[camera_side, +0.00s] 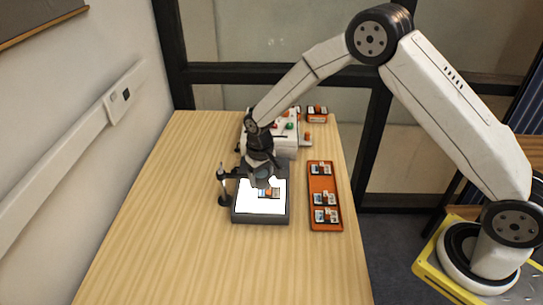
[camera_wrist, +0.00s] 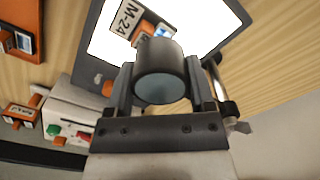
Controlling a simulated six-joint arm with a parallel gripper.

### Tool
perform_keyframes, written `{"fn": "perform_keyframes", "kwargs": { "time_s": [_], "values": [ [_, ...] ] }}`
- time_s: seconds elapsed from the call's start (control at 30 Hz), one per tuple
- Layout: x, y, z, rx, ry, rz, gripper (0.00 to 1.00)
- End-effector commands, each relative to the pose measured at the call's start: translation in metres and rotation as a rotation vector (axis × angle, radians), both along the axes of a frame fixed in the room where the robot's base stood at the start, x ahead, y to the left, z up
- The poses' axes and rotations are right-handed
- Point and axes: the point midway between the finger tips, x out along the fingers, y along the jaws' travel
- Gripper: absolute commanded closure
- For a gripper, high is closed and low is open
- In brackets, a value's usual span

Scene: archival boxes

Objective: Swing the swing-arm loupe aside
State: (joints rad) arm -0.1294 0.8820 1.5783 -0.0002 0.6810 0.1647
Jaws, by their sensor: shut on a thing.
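The swing-arm loupe is a dark grey cylinder with a glassy end, seen in the wrist view (camera_wrist: 160,75) between the two fingers of my gripper (camera_wrist: 158,88). In the side view my gripper (camera_side: 262,172) is over the light box, shut on the loupe. The loupe's dark post (camera_side: 223,187) stands at the left edge of the light box, and its arm reaches right toward my gripper. The light box (camera_side: 262,217) has a dark frame and a bright white top. A slide with an orange piece and an "M-24" label (camera_wrist: 126,16) lies on the lit top, partly covered by the loupe.
An orange tray (camera_side: 325,181) with several labelled slides lies right of the light box. A white device (camera_side: 284,138) with green and red buttons stands behind it. A small orange holder (camera_side: 317,114) is at the back right. The table's left and front are clear.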

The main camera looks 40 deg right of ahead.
Motion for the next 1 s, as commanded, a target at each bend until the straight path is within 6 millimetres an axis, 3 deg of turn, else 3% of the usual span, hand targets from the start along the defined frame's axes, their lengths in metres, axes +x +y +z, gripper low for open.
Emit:
{"fn": "perform_keyframes", "kwargs": {
  "time_s": [0.47, 1.0],
  "values": [
    [-0.018, 0.026, 0.001, 0.0, 0.0, -0.273, 1.0],
    [-0.029, 0.076, 0.001, 0.0, 0.0, -0.744, 1.0]
  ]
}}
